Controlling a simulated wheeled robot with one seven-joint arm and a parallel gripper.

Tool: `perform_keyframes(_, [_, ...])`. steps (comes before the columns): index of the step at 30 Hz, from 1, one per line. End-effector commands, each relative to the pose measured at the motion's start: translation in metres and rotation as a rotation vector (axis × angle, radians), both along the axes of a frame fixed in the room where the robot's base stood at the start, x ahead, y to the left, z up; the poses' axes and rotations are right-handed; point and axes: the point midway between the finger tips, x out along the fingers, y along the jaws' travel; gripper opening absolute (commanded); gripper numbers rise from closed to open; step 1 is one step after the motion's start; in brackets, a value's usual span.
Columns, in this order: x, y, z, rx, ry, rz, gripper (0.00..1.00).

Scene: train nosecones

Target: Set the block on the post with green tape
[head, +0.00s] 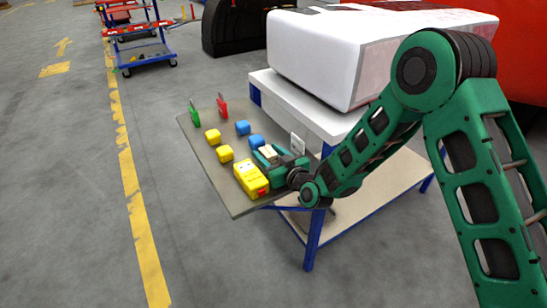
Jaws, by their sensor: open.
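A grey board (186,122) juts from the workbench and carries the small pieces. A green-marked upright (194,112) stands at its far left corner, and a red-marked upright (222,107) stands a little to the right. Two blue blocks (242,128) (256,141) and two yellow blocks (213,136) (225,154) sit on the board. My gripper (266,155) is open, low over the board's right side, right of the yellow blocks. A pale patch shows at its jaws; I cannot tell whether it is a block or part of the gripper.
A larger yellow item (251,180) with red parts sits on the board's near edge, close beside my gripper. A small white card (297,144) stands by the bench. A big white nosecone (320,55) covers the workbench (290,103). Open floor lies left of the board.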

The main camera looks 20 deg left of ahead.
Motion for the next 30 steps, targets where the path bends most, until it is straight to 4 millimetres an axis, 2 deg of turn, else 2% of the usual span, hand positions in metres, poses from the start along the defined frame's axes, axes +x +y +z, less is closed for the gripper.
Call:
perform_keyframes(12, [-0.034, -0.04, 0.008, 0.0, 0.003, -0.002, 0.49])
perform_keyframes(30, [-0.063, -0.076, 0.014, -0.002, 0.007, -0.004, 0.49])
